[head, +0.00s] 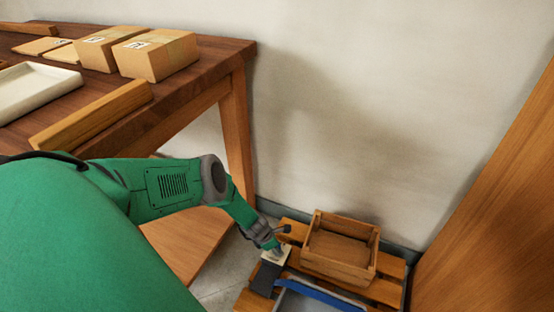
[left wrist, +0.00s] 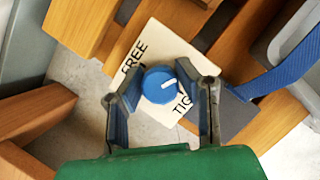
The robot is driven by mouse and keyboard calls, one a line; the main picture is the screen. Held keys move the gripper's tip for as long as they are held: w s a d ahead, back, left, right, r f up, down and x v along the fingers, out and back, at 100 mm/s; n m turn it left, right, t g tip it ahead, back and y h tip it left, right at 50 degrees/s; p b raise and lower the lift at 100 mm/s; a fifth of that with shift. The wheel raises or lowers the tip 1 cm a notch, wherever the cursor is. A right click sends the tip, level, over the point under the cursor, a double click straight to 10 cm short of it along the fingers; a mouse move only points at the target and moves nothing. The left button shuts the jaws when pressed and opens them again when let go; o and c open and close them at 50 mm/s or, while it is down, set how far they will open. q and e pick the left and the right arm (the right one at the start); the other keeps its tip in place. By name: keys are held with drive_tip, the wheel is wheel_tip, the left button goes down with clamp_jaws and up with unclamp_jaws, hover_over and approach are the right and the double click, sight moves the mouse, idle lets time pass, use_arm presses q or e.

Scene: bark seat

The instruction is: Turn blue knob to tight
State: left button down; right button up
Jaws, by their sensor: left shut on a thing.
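In the head view my left gripper (head: 273,246) reaches down to the white plate (head: 284,258), and the knob is hidden. My right gripper is not in view.
A slatted wooden pallet (head: 388,291) lies under the plate. An open wooden crate (head: 340,226) stands close behind the gripper. A blue strap (head: 328,296) runs in front. A table (head: 215,73) with cardboard boxes (head: 158,58) is at left, a wooden panel (head: 490,200) at right.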

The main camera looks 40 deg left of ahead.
use_arm(q)
drive_tip(key=shift+w+m+g+h+b, duration=0.1)
drive_tip(key=shift+m+g+h+b, duration=0.4)
drive_tip(key=shift+m+b, duration=1.2)
drive_tip(key=shift+a, duration=0.1)
drive_tip(key=c, duration=1.2)
unclamp_jaws()
